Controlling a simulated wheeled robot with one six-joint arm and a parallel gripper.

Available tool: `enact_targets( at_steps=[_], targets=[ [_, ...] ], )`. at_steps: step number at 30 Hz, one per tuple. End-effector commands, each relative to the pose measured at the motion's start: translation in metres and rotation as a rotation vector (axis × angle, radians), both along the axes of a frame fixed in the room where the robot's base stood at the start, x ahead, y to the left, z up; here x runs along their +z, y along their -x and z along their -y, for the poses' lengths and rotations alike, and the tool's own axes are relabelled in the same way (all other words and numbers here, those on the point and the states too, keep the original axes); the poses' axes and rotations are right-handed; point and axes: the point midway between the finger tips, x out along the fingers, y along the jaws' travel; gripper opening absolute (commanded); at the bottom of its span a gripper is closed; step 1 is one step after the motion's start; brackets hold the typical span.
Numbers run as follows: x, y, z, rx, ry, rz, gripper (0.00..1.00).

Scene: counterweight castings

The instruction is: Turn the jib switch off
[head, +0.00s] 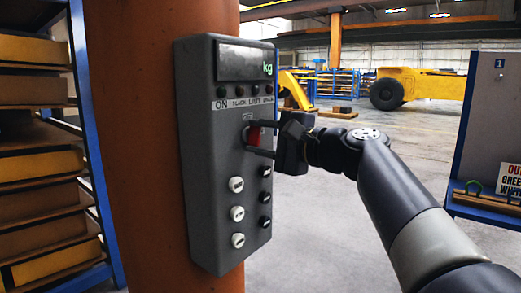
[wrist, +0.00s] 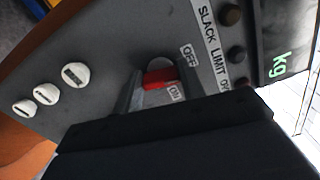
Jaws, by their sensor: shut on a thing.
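The jib switch is a red lever (head: 254,135) on the front of a grey control box (head: 208,150). The lever also shows in the wrist view (wrist: 159,78), beside a round collar. An OFF label (wrist: 189,55) and an ON label (wrist: 175,92) sit on either side of it; the red part shows nearer the ON label. My gripper (head: 250,139) is shut on the lever, one finger on each side of it. Its fingers also show in the wrist view (wrist: 160,88). The gripper body hides part of the panel below.
The box has a display marked kg (head: 245,63), a row of dark lamps and several white and black buttons. It is fixed to an orange column (head: 135,150). A shelf rack (head: 45,170) stands left, a grey board (head: 495,120) right. Open floor lies behind.

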Motion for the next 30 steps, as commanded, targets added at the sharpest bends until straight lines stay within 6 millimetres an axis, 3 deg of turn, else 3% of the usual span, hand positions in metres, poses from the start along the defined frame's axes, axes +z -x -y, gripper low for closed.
enact_targets(
  at_steps=[12, 29, 30],
  targets=[
    [-0.0031, 0.0, -0.0004, 0.002, 0.114, 0.143, 0.15],
    [-0.0021, -0.0001, -0.0003, 0.001, 0.131, 0.163, 0.15],
    [-0.0021, -0.0001, -0.0003, 0.001, 0.131, 0.163, 0.41]
  ],
)
